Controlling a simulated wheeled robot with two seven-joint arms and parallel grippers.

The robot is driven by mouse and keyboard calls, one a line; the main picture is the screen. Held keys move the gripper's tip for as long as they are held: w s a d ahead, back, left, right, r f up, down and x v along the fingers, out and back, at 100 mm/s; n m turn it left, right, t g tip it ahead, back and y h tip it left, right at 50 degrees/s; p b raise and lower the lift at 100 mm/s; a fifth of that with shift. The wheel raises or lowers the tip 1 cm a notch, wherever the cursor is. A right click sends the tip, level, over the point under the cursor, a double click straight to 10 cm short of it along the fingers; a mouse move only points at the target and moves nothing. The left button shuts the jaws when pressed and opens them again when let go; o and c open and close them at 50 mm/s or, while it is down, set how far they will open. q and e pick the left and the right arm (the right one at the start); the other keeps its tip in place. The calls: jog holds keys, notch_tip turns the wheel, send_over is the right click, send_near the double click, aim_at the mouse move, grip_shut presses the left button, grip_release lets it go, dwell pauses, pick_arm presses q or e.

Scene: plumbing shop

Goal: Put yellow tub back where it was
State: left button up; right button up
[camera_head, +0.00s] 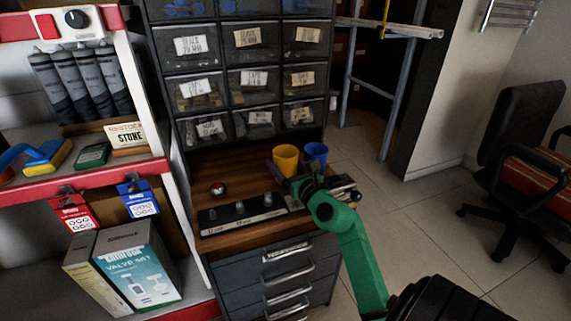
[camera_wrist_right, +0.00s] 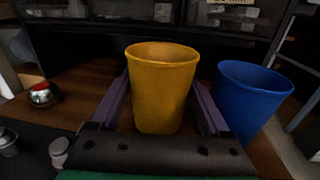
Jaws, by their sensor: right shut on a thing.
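The yellow tub (camera_head: 286,157) is upright at the wooden worktop of the drawer cabinet, left of a blue tub (camera_head: 315,154). In the right wrist view the yellow tub (camera_wrist_right: 160,90) stands between the two purple-grey fingers of my right gripper (camera_wrist_right: 161,110), which is shut on it. The blue tub (camera_wrist_right: 248,100) is close on the right in that view. My right gripper (camera_head: 298,180) comes in from the front right. Whether the tub's base touches the worktop is hard to tell. My left gripper is not in view.
A dark strip with small metal parts (camera_head: 240,212) lies along the worktop's front. A red-topped round silver object (camera_head: 217,189) is at the left. Small labelled drawers (camera_head: 247,78) rise behind. The worktop (camera_head: 205,165) is bare around the back left.

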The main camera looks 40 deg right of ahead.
aim_at(291, 174)
pick_arm(q)
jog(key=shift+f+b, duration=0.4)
jog(key=shift+b, duration=0.05)
pick_arm(e)
jog(key=shift+f, duration=0.6)
jog(key=o, duration=1.2)
jog(key=shift+c, duration=0.2)
jog(key=v, duration=0.6)
jog(key=shift+s+f, duration=0.1)
jog(key=shift+s, duration=0.05)
jog(key=b+v, duration=0.1)
jog(key=v, duration=0.3)
jog(key=shift+s+a+f, duration=0.1)
jog(key=shift+s, duration=0.15)
jog(key=b+v, duration=0.1)
jog(key=v, duration=0.1)
jog(key=shift+s, duration=0.3)
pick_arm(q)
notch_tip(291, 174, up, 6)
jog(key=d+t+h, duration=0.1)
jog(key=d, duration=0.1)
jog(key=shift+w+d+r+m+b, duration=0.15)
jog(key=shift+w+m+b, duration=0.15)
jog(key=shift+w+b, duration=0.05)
pick_arm(e)
jog(key=shift+s+a+r, duration=0.15)
jog(key=shift+s+r, duration=0.05)
jog(key=shift+s, duration=0.35)
